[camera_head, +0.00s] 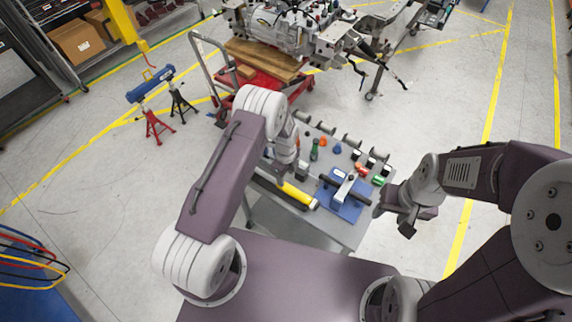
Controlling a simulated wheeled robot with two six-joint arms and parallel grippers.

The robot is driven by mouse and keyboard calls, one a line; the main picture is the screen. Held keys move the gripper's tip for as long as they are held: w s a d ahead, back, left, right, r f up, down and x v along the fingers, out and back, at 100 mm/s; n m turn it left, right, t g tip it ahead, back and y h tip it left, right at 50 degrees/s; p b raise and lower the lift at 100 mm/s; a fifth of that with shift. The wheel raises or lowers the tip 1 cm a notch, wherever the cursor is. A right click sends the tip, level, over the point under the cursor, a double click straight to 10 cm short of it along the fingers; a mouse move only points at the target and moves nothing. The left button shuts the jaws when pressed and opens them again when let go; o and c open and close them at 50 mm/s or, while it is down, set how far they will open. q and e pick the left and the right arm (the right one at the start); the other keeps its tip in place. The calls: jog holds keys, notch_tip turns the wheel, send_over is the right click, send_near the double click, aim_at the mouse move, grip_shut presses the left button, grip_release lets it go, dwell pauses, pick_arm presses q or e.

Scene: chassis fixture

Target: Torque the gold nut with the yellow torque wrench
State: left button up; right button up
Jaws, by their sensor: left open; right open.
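The yellow torque wrench (297,194) lies along the near-left part of the grey cart top, its yellow handle toward the right; its other end is partly hidden by my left arm. My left gripper (287,172) hangs over the cart's left side, just above and behind the wrench; it is open, and its fingertips are small and hard to make out. A blue fixture plate (350,210) with a grey part and a black bar sits right of the wrench. I cannot make out the gold nut. My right gripper (407,227) is open and empty, off the cart's right edge.
Small red (361,168), green (378,181) and blue (337,149) pieces stand on the cart top (330,228), with a row of grey cylinders behind. A red engine trolley (262,88) is beyond. Floor at right is clear.

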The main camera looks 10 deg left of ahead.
aim_at(286, 185)
pick_arm(q)
jog(key=shift+w+a+f, duration=0.2)
jog(key=shift+w+f, duration=0.05)
jog(key=shift+f, duration=0.2)
jog(key=shift+d+f+b, duration=0.1)
jog(key=shift+f+b, duration=0.2)
jog(key=shift+b, duration=0.2)
notch_tip(286, 185, down, 8)
jog(key=b, duration=0.6)
jog(key=shift+s+f, duration=0.1)
jog(key=shift+f, duration=0.05)
jog(key=shift+d+f+b, duration=0.1)
jog(key=shift+f+b, duration=0.25)
jog(key=shift+b, duration=0.25)
jog(key=shift+r, duration=0.1)
grip_shut()
jog(key=shift+r, duration=0.1)
